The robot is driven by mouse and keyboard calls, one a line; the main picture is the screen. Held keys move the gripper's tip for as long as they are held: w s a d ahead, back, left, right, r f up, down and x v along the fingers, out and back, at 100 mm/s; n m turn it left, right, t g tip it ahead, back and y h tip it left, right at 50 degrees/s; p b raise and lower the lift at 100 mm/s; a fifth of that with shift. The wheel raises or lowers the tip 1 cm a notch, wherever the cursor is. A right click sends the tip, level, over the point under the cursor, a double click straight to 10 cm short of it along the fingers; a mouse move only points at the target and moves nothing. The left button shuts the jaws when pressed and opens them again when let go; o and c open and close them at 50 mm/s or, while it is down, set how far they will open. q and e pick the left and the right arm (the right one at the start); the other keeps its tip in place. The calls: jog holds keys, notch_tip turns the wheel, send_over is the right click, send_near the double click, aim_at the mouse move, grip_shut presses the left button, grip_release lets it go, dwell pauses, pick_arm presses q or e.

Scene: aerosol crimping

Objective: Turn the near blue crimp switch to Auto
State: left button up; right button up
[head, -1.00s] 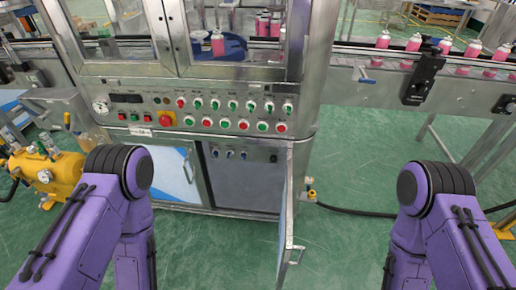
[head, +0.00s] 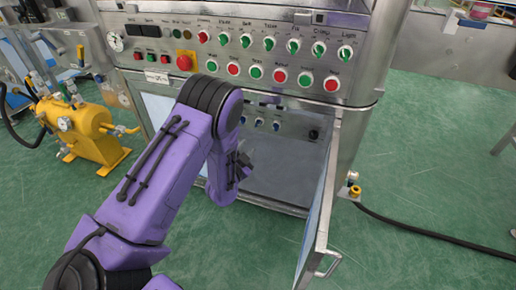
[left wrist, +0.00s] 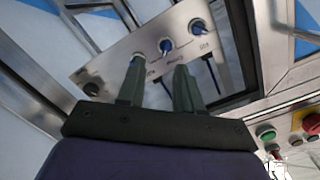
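Three blue switches sit on a metal panel (left wrist: 122,66) inside the open lower cabinet. In the head view, two blue switches (head: 259,122) (head: 276,125) show clearly, while the third is partly hidden near my arm. In the left wrist view the panel appears turned over, with one blue switch (left wrist: 197,26) farther off, the middle blue switch (left wrist: 166,45) between the fingers' lines, and the third (left wrist: 137,58) at the left fingertip. The labels are too small to read surely. My left gripper (left wrist: 159,66) is open and empty, facing the panel; it also shows in the head view (head: 243,161). My right gripper is out of view.
The cabinet door (head: 318,205) stands open to the right of my left arm. Above the opening is a control panel (head: 255,52) with several red and green buttons. A yellow tank (head: 88,130) stands at left. A black hose (head: 425,233) lies on the green floor at right.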

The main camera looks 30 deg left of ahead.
aim_at(257, 125)
pick_arm(q)
jog(key=shift+m+t, duration=0.6)
jog(key=x, duration=0.4)
jog(key=b+x, duration=0.1)
jog(key=x, duration=0.3)
jog(key=r+b+x, duration=0.1)
jog(key=x, duration=0.3)
jog(key=shift+a, duration=0.1)
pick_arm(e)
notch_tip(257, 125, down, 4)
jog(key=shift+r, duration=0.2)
pick_arm(q)
jog(key=shift+c, duration=0.3)
grip_shut()
